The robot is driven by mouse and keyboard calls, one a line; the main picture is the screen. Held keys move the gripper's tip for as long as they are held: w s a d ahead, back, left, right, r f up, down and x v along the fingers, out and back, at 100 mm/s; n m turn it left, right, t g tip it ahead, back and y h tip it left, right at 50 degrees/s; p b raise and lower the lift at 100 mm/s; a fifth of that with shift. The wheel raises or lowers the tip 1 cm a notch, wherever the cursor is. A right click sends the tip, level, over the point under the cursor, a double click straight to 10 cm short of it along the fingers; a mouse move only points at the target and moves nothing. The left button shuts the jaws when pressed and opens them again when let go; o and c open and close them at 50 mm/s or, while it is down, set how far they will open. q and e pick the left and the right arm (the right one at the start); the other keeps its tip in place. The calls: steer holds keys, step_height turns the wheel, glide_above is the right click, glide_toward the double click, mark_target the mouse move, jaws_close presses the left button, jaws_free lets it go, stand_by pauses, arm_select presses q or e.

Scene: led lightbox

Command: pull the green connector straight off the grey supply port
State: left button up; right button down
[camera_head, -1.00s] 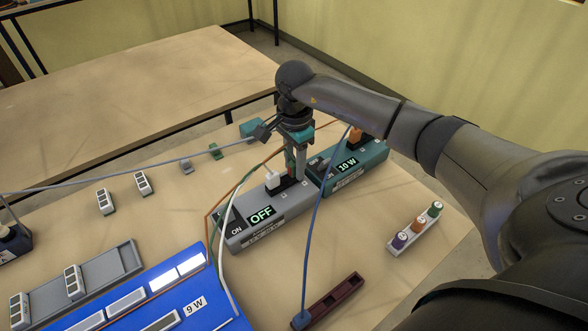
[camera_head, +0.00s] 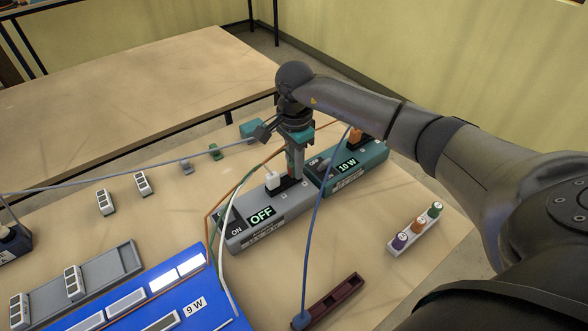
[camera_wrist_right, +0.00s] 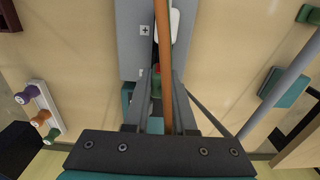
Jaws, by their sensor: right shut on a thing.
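The grey supply (camera_head: 270,230) stands mid-table with a display reading OFF; it also shows below the fingers in the wrist view (camera_wrist_right: 133,40). A white connector (camera_head: 273,180) stands upright in its black port strip. My right gripper (camera_head: 294,176) points down over the far end of this strip. In the right wrist view, its fingers (camera_wrist_right: 156,92) are shut on the green connector (camera_wrist_right: 155,82), which has a small red mark. The connector is in line with the strip; its lower end is hidden, so I cannot tell how deep it sits. My left gripper is out of view.
An orange cable (camera_wrist_right: 163,60) passes close over the fingers. A teal supply (camera_head: 360,172) reading 10 W stands just right of the grey one. A blue cable (camera_head: 314,220) hangs in front. A blue lightbox panel (camera_head: 205,315) lies front left, and a coloured-knob rack (camera_head: 418,229) at right.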

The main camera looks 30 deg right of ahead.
stand_by(0.7)
steer(key=shift+r+p, duration=0.65)
steer(key=shift+r, duration=0.2)
steer(key=shift+r, duration=0.15)
steer(key=shift+r+p, duration=2.2)
steer(key=shift+r, duration=0.8)
